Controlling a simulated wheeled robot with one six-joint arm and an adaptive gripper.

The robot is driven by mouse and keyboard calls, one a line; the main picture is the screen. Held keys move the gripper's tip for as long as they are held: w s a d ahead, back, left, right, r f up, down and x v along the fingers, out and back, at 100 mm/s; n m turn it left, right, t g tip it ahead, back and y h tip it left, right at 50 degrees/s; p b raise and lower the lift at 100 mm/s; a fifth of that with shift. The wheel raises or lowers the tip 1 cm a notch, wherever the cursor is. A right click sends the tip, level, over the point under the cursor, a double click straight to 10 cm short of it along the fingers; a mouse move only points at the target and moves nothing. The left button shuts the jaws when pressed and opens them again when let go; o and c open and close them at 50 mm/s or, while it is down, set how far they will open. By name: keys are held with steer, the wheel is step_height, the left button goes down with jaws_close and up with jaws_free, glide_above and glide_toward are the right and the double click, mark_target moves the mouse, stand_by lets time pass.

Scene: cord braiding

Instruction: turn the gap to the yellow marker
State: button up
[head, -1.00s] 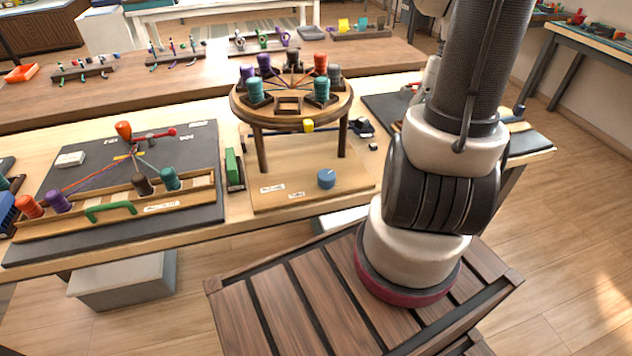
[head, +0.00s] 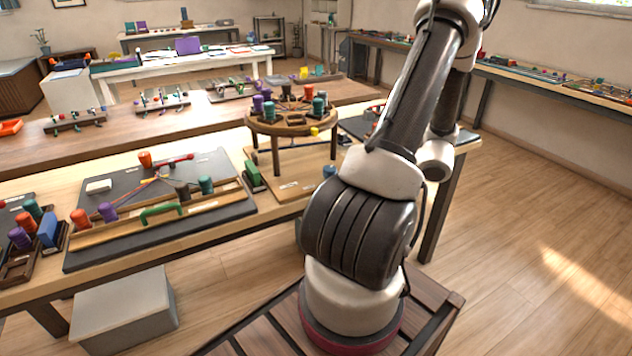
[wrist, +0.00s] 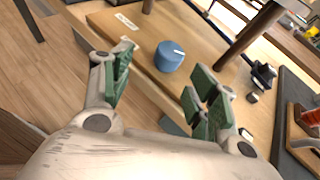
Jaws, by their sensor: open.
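The round braiding stand (head: 262,123) stands on dark legs above a wooden board, with purple, teal, orange and dark bobbins around its top. An empty place (head: 296,121), seemingly the gap, shows at the front between the teal bobbins. The yellow marker (head: 314,131) is at the front rim, a little right of that place. A blue knob (head: 329,171) with a pale line sits on the board, partly hidden by my arm; it also shows in the wrist view (wrist: 169,57). My gripper (wrist: 161,72) is open and empty, its fingers nearer the camera than the knob and apart from it.
Left of the stand lie a green block (head: 253,175) and a dark board (head: 215,169) with cords, bobbins and a green handle. In the wrist view, a stand leg (wrist: 250,38) rises right of the knob, near a small black object (wrist: 262,74). Floor right of the table is clear.

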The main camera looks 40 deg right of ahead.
mark_target(332, 168)
steer(key=shift+m+h, duration=0.3)
steer(key=shift+m, duration=0.3)
steer(key=x, duration=0.5)
steer(key=r+x, duration=0.1)
steer(key=x, duration=0.2)
steer(key=shift+w+d, duration=0.35)
steer(key=shift+w, duration=0.15)
steer(key=shift+t, duration=0.3)
steer(key=c, duration=1)
steer(key=n+g+y, duration=0.1)
steer(key=n+y, duration=0.2)
steer(key=shift+g+y, duration=0.3)
steer(key=shift+c, duration=0.2)
steer(key=o, duration=1)
steer(key=shift+o, duration=0.2)
